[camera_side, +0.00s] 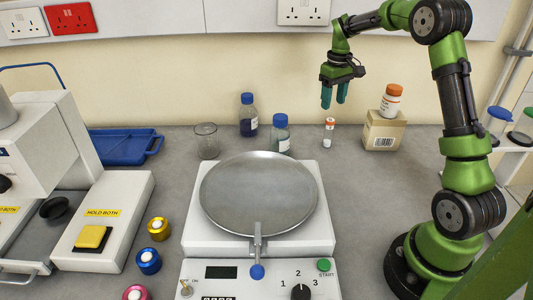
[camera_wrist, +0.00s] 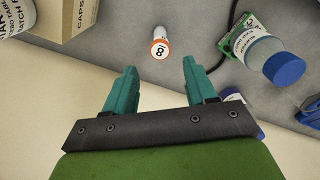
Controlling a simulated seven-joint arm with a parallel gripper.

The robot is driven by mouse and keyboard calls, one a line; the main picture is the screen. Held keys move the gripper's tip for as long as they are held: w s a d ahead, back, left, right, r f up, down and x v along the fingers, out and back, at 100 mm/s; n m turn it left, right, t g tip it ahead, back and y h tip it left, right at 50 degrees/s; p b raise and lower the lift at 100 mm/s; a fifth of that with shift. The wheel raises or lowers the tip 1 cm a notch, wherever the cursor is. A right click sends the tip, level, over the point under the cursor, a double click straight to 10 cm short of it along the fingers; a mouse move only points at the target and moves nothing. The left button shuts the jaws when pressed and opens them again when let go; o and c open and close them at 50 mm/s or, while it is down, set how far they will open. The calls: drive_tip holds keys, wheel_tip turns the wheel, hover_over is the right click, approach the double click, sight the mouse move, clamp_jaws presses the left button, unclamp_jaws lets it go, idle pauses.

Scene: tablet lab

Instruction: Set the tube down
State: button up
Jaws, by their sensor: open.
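A small tube (camera_side: 329,132) with an orange and white cap stands upright on the grey bench, behind the right rear corner of the balance. In the wrist view the tube (camera_wrist: 159,45) shows its cap, marked with a number, beyond the fingertips and apart from them. My gripper (camera_side: 333,104) has teal fingers pointing down, open and empty, above the tube in the side view. The wrist view shows the gap between the fingertips (camera_wrist: 159,68) with nothing held in it.
A cardboard box (camera_side: 384,132) with an orange-capped bottle (camera_side: 391,100) stands right of the tube. Blue-capped bottles (camera_side: 280,136) and (camera_side: 248,118) and a glass beaker (camera_side: 206,141) stand left. A round metal pan (camera_side: 258,195) is in front. Bench right of the pan is clear.

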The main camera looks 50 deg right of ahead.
drive_tip(key=shift+r, duration=0.5)
drive_tip(key=s+a+r+t, duration=0.2)
drive_tip(key=a+r, duration=0.4)
drive_tip(key=a, duration=0.2)
drive_tip(key=s+a+r+m+t+y, duration=0.1)
drive_tip(key=s+a+t, duration=0.4)
drive_tip(key=s+a, duration=1.1)
drive_tip(key=a+r+y, duration=0.1)
drive_tip(key=a, duration=0.2)
drive_tip(key=shift+s+r+m, duration=0.3)
drive_tip(key=shift+m, duration=0.1)
